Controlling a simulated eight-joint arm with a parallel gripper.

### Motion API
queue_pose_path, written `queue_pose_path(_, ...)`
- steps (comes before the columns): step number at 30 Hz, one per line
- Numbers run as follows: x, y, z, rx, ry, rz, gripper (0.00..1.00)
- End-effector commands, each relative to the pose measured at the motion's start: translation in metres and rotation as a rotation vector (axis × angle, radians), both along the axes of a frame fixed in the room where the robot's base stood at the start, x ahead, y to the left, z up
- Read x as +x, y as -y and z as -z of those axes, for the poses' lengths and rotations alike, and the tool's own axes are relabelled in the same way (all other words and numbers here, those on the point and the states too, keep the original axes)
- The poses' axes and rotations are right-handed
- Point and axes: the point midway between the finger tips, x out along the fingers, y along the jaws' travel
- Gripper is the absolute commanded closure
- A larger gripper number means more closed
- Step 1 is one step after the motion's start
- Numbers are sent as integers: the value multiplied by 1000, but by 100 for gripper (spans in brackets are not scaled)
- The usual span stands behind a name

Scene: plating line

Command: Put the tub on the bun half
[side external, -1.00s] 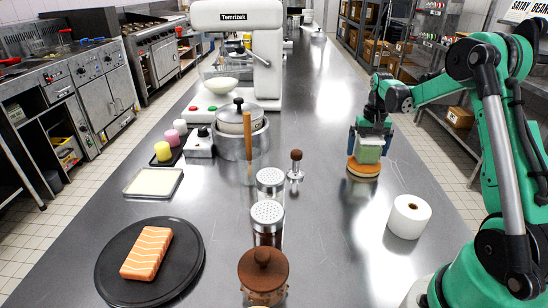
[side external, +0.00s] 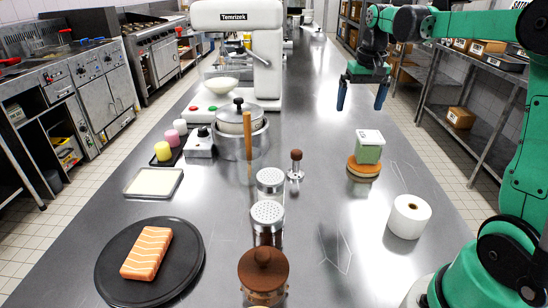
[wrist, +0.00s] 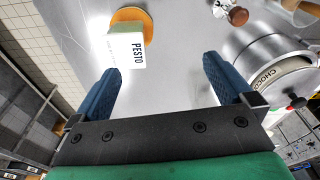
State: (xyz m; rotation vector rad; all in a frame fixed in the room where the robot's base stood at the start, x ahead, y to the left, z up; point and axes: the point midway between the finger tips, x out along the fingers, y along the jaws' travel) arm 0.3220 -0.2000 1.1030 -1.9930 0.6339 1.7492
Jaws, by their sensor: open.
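The tub (side external: 369,148) is pale green with a white lid and stands upright on the bun half (side external: 364,168), a round orange-brown disc on the steel counter. In the wrist view the tub (wrist: 126,51) shows the word PESTO, and part of the bun half (wrist: 133,15) shows beside it. My gripper (side external: 362,96) is open and empty, above and behind the tub in the side view, apart from it. Its two blue fingers (wrist: 170,80) are spread wide in the wrist view with nothing between them.
A paper roll (side external: 409,216) stands at the right near my base. A small tamper (side external: 296,165), shakers (side external: 268,216) and a lidded pot (side external: 240,130) stand to the left. A dark plate (side external: 118,262) holds a salmon piece.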

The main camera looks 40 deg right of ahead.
Motion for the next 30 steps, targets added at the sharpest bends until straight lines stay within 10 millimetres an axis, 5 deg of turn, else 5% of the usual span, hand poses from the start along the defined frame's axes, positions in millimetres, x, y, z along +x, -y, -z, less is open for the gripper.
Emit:
queue_pose_path(6,-16,-105,-2,-97,195,-284,0)
queue_pose_path(12,-46,-170,19,-146,368,-495,0)
queue_pose_path(18,-63,-197,36,-161,463,-597,0)
queue_pose_path(30,-65,-200,39,-163,476,-610,0)
